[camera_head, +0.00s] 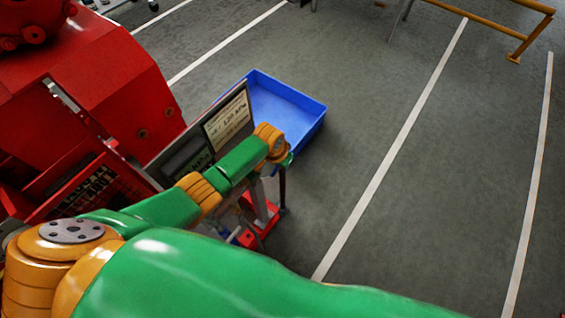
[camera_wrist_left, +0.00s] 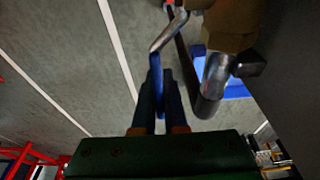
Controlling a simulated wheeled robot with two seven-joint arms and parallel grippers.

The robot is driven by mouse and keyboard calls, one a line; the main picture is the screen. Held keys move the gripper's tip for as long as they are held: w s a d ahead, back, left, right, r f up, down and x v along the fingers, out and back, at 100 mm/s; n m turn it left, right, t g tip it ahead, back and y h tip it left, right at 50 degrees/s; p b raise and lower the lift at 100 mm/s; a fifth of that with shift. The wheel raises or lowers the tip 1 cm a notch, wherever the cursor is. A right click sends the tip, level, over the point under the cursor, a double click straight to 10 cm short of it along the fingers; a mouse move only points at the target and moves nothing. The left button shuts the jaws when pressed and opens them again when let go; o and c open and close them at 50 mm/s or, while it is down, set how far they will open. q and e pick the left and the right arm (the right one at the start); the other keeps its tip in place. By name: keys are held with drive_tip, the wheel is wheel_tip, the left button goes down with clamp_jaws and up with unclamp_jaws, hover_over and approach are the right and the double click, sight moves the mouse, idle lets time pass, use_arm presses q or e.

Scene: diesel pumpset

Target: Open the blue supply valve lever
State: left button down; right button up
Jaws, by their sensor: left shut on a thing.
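The supply valve lever (camera_wrist_left: 156,70) is in the left wrist view, with a bare bent metal arm at the top and a blue grip lower down. My left gripper (camera_wrist_left: 159,82) is shut on the blue grip, one dark finger on each side. The brass valve body (camera_wrist_left: 232,22) is to the right of the lever, with a metal pipe end (camera_wrist_left: 212,85) below it. In the head view my left arm reaches over the pumpset; its wrist hides the lever and the gripper's fingers. My right gripper is not in view.
The red pumpset housing (camera_head: 95,75) fills the head view's left side. The marked grey floor to the right is open, with a yellow rail (camera_head: 490,22) at the back.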

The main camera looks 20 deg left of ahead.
use_arm(q)
drive_tip(key=f+g+b, duration=0.1)
drive_tip(key=b, duration=0.1)
drive_tip(key=f+g+y+b, duration=0.1)
drive_tip(key=b, duration=0.1)
drive_tip(key=shift+s+a+f+g, duration=0.1)
drive_tip(key=shift+s+f+g, duration=0.05)
drive_tip(key=shift+s+g, duration=0.25)
drive_tip(key=c, duration=1)
unclamp_jaws()
drive_tip(key=shift+o, duration=0.2)
drive_tip(key=shift+w, duration=0.1)
